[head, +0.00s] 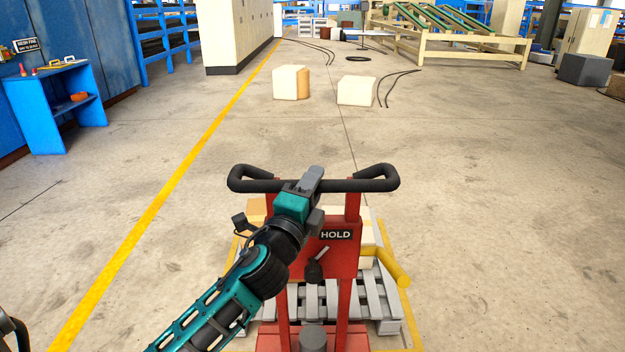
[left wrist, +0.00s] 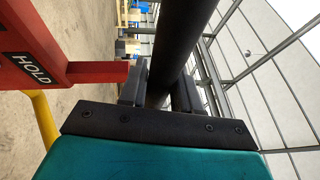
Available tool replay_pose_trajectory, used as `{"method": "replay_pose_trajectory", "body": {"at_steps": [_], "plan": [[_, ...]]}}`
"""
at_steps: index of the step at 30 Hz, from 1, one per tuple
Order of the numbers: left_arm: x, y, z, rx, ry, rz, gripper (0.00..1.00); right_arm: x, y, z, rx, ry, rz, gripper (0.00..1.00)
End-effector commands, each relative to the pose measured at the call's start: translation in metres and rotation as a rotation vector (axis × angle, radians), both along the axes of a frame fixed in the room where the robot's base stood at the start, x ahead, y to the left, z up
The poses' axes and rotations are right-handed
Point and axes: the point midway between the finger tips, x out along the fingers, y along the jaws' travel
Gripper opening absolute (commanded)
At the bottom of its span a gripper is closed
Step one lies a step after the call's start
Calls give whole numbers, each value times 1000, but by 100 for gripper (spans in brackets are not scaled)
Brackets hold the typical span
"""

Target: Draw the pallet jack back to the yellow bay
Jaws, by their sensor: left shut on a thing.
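The red pallet jack (head: 325,250) stands in front of me, its black handle bar (head: 350,185) across the top and a HOLD label on its red panel. My left gripper (head: 311,183) is shut around the middle of the bar. The left wrist view shows the dark bar (left wrist: 180,40) between the fingers (left wrist: 158,92). A grey slatted pallet (head: 375,295) with pale blocks lies beyond the jack's mast, partly hidden. Yellow floor marking (head: 412,330) shows beside the pallet; I cannot tell if it is the bay. My right gripper is not in view.
A yellow tube (head: 392,268) sits beside the jack's right side. Two pale blocks (head: 290,82) (head: 356,91) and dark cables lie on the floor ahead. A yellow line (head: 150,212) runs along the left, with a blue bench (head: 55,105) beyond. Floor on both sides is clear.

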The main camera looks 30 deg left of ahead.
Motion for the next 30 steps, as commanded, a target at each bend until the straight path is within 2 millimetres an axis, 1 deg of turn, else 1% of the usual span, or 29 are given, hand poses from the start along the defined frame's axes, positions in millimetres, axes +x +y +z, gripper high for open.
{"method": "replay_pose_trajectory", "body": {"at_steps": [13,14,18,20,26,30], "plan": [[-1,-1,0,0,0,0,0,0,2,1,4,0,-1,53],[-1,-1,0,0,0,0,35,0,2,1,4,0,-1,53],[-1,-1,0,0,-1,1,48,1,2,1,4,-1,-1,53],[-1,-1,0,0,-1,1,53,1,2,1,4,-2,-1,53],[-1,-1,1,0,-2,1,53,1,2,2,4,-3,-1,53],[-7,-2,-1,0,-1,0,53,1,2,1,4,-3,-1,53]]}}
